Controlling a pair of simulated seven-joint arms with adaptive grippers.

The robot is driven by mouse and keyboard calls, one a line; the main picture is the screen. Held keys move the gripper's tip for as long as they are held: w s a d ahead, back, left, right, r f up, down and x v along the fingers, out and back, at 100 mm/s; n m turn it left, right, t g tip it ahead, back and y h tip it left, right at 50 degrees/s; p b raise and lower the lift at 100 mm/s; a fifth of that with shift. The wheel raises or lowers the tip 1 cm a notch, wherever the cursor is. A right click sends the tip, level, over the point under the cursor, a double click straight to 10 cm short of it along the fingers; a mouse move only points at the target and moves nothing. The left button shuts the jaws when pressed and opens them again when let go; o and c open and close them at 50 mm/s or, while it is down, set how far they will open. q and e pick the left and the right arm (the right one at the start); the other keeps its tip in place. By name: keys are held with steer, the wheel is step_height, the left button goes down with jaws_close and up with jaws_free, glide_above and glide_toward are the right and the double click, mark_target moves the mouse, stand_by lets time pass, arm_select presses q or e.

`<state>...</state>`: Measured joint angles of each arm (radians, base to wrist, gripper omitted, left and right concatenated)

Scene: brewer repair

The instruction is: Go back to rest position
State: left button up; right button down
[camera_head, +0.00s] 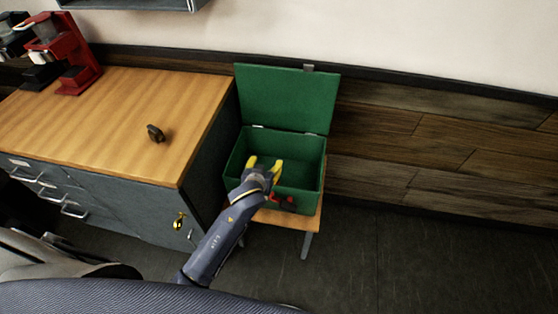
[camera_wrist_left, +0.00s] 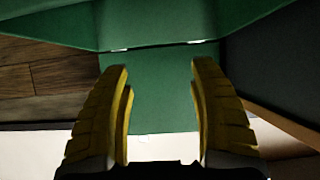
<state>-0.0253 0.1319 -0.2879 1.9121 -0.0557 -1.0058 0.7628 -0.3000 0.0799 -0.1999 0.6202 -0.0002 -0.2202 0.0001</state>
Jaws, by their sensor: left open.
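My left gripper (camera_head: 264,166) has yellow fingers and is at the open green box (camera_head: 312,152), over its near-left part. The fingers are apart with nothing between them. In the left wrist view the two yellow fingers (camera_wrist_left: 160,85) are spread, with the green box (camera_wrist_left: 160,105) behind them. The box lid (camera_head: 288,98) stands raised at the back. My right gripper does not show in either view.
The box stands on a small wooden stand (camera_head: 311,219) beside a wood-topped cabinet (camera_head: 110,115). A small dark object (camera_head: 155,133) lies on the cabinet top. A red brewer (camera_head: 70,50) stands at the far left. Floor (camera_head: 420,255) at the right is clear.

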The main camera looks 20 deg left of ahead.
arm_select(q)
steer(key=s+a+r+m+g+y, duration=0.15)
steer(key=s+a+m+g, duration=0.35)
steer(key=s, duration=1)
steer(key=s+a+m+y, duration=0.3)
steer(key=s+a, duration=0.4)
steer(key=s, duration=0.8)
steer(key=s+d+f+g+h, duration=0.1)
steer(key=d+f+h, duration=0.15)
steer(key=f, duration=1.35)
steer(key=s+d+f+g+h, duration=0.1)
steer(key=d+f+g, duration=0.15)
steer(key=f, duration=1.25)
steer(key=s+f+n+g+h, duration=0.1)
steer(key=s+f+n+g, duration=0.1)
steer(key=s+f, duration=1.9)
steer(key=shift+s+d+f+n+h, duration=0.15)
steer(key=shift+s+d+n+h, duration=0.15)
steer(key=shift+s+n, duration=0.4)
steer(key=shift+w, duration=0.15)
